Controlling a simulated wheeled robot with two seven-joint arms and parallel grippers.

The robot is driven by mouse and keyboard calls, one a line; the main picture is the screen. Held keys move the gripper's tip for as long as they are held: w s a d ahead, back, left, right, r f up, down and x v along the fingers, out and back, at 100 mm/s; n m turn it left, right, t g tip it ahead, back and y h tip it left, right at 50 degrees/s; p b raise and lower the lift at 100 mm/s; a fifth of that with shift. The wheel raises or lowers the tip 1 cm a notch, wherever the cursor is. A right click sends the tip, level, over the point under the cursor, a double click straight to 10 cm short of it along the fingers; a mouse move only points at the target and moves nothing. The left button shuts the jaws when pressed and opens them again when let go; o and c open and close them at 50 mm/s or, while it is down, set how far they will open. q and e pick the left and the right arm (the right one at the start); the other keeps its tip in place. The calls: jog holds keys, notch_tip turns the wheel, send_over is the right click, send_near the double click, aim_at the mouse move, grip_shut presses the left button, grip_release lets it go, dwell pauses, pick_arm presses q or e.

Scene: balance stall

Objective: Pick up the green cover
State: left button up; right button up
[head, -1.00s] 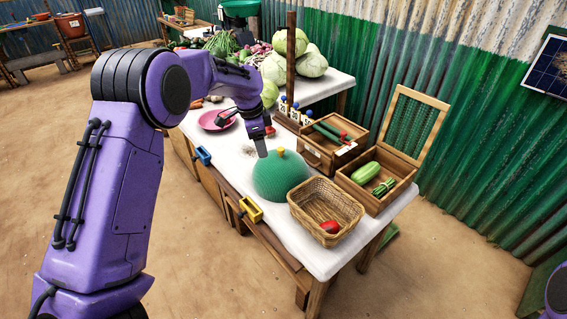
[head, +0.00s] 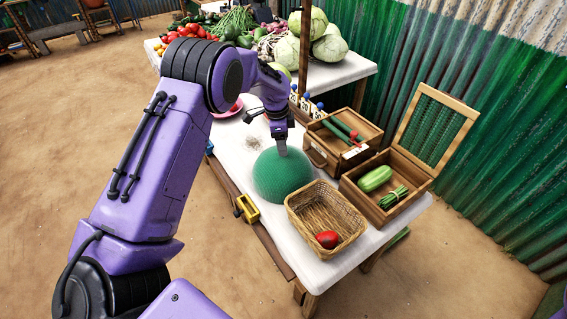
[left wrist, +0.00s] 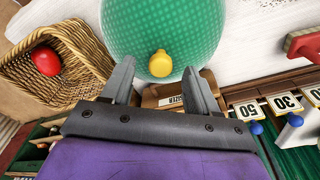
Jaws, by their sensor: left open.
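My left gripper (head: 282,150) is at the top of the cover, pointing down, and hides the knob in the head view. In the left wrist view its two fingers (left wrist: 160,80) are apart, one to each side of the knob. Nothing is held. What lies under the cover cannot be made out. My right gripper is not in view.
The wicker basket (head: 301,207) with a red vegetable (head: 327,239) stands close beside the cover. Wooden boxes (head: 331,159) with vegetables stand behind, one with its lid raised (head: 436,129). A yellow object (head: 247,208) sits at the table's front edge. Number cards (left wrist: 285,101) stand near the gripper.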

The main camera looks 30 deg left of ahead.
aim_at(283, 164)
pick_arm(q)
notch_tip(283, 164, down, 3)
jog(key=shift+w+f, duration=0.1)
jog(key=shift+d, duration=0.1)
grip_shut()
jog(key=shift+p, duration=0.3)
